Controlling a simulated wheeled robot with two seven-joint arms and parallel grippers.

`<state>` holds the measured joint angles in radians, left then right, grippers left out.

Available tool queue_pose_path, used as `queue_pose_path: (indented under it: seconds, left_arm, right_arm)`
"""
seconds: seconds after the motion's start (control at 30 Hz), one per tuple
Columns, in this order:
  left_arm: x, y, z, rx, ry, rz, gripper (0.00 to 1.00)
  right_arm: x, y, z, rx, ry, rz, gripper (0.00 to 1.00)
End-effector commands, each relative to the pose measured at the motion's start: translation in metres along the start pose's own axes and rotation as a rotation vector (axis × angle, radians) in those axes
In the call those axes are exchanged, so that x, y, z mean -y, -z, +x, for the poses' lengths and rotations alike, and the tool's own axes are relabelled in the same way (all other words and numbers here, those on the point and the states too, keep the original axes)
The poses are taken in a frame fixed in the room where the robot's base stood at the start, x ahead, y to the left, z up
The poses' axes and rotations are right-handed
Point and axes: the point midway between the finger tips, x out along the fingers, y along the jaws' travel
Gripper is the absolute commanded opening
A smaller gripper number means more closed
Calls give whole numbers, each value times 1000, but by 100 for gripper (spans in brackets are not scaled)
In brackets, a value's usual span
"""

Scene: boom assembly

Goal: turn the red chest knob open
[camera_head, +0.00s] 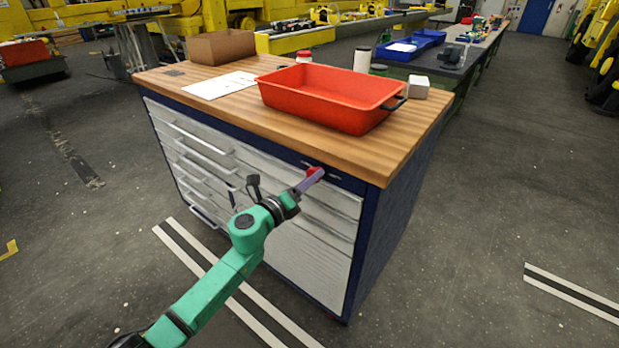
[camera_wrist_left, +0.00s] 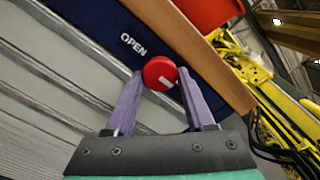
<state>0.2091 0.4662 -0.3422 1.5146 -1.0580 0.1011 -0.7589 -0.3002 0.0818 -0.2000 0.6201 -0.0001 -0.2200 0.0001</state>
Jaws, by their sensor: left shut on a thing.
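The red chest knob (camera_head: 315,173) sits on the dark blue strip below the wooden top of the tool chest (camera_head: 362,220). In the left wrist view the round red knob (camera_wrist_left: 160,73) has a small white mark on its face, and the word OPEN is printed on the strip to its upper left. My left gripper (camera_head: 312,178) reaches the knob from the front. Its two purple fingers (camera_wrist_left: 160,85) are shut on the knob, one on each side. My right gripper is in neither view.
A large red tray (camera_head: 330,95), a cardboard box (camera_head: 220,46), white paper sheets (camera_head: 220,85) and several small containers stand on the chest top. The drawers (camera_head: 210,160) with bar handles appear closed. The floor right of the chest is clear.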

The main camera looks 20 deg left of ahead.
Motion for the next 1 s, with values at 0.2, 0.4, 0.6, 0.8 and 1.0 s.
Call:
queue_pose_path:
  seconds: [0.2, 0.4, 0.6, 0.8, 1.0]
  left_arm:
    - [2, -2, 0, 2, -1, -207, 0]
    - [3, -2, 0, 2, 0, -394, 0]
    - [2, -2, 0, 2, -1, -558, 0]
    - [2, -2, 0, 2, 0, -676, 0]
    - [2, -2, 0, 2, 0, -743, 0]
  right_arm:
    - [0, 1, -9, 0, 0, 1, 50]
    - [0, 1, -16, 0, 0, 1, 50]
    - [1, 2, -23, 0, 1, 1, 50]
    - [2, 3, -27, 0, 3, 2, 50]
    - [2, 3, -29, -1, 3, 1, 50]
